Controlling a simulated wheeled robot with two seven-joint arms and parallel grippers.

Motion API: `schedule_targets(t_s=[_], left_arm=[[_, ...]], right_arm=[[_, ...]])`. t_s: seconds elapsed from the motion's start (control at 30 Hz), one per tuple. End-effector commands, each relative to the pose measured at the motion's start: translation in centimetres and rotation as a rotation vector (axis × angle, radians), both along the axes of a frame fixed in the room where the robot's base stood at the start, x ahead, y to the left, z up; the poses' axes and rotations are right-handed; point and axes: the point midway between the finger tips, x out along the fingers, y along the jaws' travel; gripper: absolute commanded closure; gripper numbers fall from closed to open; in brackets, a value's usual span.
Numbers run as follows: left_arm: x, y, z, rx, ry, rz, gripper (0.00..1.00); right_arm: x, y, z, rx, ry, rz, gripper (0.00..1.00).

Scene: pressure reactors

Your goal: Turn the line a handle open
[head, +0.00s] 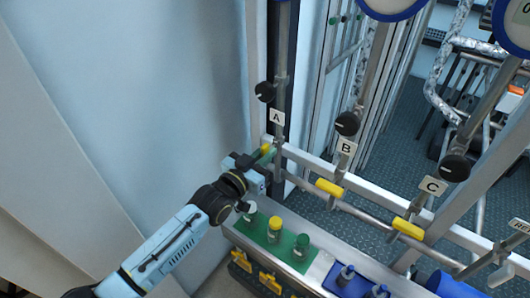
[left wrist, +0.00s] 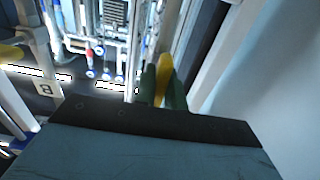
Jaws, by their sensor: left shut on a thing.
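The line A handle (head: 266,149) is a small yellow lever below the tag marked A (head: 277,117). My left gripper (head: 264,156) reaches it from the left and covers most of it. In the left wrist view the yellow handle (left wrist: 165,68) stands between the two dark green fingers of my left gripper (left wrist: 163,88), which is shut on it. How far the handle is turned cannot be told. My right gripper is not in view.
The line B handle (head: 329,187) and line C handle (head: 408,228) are yellow levers to the right. Black knobs (head: 347,123) sit above. Below stand a green tray (head: 265,238) with capped bottles and a blue tray (head: 336,281). A pale wall (head: 150,80) is at left.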

Motion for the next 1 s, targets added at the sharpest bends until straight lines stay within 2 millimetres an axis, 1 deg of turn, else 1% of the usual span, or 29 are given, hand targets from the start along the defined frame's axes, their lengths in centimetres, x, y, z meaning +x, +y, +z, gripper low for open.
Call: schedule_targets(t_s=[0.47, 0.5, 0.63, 0.9, 1.0], left_arm=[[-0.03, -0.01, -0.11, -0.012, 0.011, 0.000, 1.00], [-0.03, -0.01, -0.10, -0.012, 0.011, 0.000, 0.84], [-0.03, -0.01, -0.08, -0.012, 0.010, 0.000, 0.67], [-0.04, 0.00, -0.03, -0.010, 0.008, 0.000, 0.66], [-0.34, 0.25, -0.07, -0.010, 0.008, 0.000, 0.66]], right_arm=[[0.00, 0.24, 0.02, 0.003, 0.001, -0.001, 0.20], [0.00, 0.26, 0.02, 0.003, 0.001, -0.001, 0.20], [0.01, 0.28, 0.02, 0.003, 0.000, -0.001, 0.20], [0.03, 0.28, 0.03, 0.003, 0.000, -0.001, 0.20], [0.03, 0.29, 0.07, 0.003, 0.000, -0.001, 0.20]])
